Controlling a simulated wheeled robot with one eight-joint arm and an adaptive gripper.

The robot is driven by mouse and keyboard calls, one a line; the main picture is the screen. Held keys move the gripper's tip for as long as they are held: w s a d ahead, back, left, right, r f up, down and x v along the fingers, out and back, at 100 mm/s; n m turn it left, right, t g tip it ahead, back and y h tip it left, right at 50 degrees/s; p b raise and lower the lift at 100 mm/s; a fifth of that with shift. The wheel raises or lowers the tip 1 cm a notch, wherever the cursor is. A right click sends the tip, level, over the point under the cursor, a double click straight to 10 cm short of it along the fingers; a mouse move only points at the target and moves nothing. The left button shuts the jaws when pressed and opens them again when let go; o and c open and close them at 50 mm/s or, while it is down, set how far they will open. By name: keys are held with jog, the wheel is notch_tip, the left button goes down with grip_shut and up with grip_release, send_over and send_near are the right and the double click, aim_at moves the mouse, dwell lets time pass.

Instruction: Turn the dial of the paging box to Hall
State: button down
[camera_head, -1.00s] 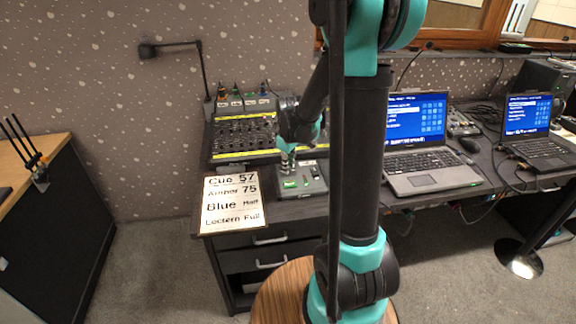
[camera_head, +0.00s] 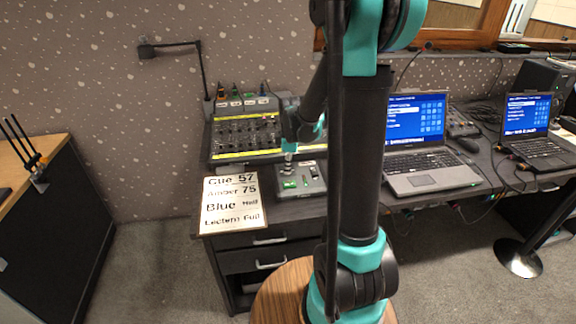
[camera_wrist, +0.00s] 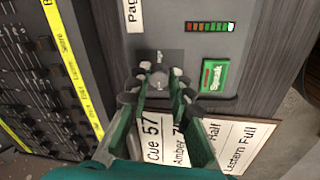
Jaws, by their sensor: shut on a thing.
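The paging box (camera_head: 312,188) is a grey box on the desk's front part, beside the cue sign. In the wrist view its top (camera_wrist: 215,20) carries a row of red and green lights, a green Speak button (camera_wrist: 214,77) and a small dark plate. The dial (camera_wrist: 160,84) is a small grey knob on that plate, between my fingertips. My gripper (camera_wrist: 160,88) is shut on the dial, one finger on each side. It also shows from the side in the head view (camera_head: 289,157), over the box's back left part. The fingers partly hide the dial, and I cannot read its setting.
A fader desk (camera_head: 245,138) with yellow strips stands behind and left of the box. A white cue sign (camera_head: 232,218) lies at the desk's front left corner. An open laptop (camera_head: 425,150) stands to the right. My arm column hides part of the desk.

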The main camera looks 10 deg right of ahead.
aim_at(290, 177)
dwell(0.3)
jog(key=c, duration=1.4)
grip_release()
jog(key=shift+o, duration=0.2)
notch_tip(290, 177, up, 12)
jog(key=s, duration=0.2)
jog(key=shift+s, duration=0.15)
jog(key=shift+d+f, duration=0.1)
jog(key=s+d+f+m+t, duration=0.1)
jog(key=s+f+m, duration=0.5)
jog(key=s, duration=0.3)
jog(key=s+d+f+m+t, duration=0.1)
jog(key=s+d+f+m, duration=0.1)
jog(key=s+f+m, duration=0.4)
jog(key=s+m, duration=0.3)
jog(key=s, duration=0.1)
jog(key=shift+s+d, duration=0.2)
jog(key=shift+s, duration=0.1)
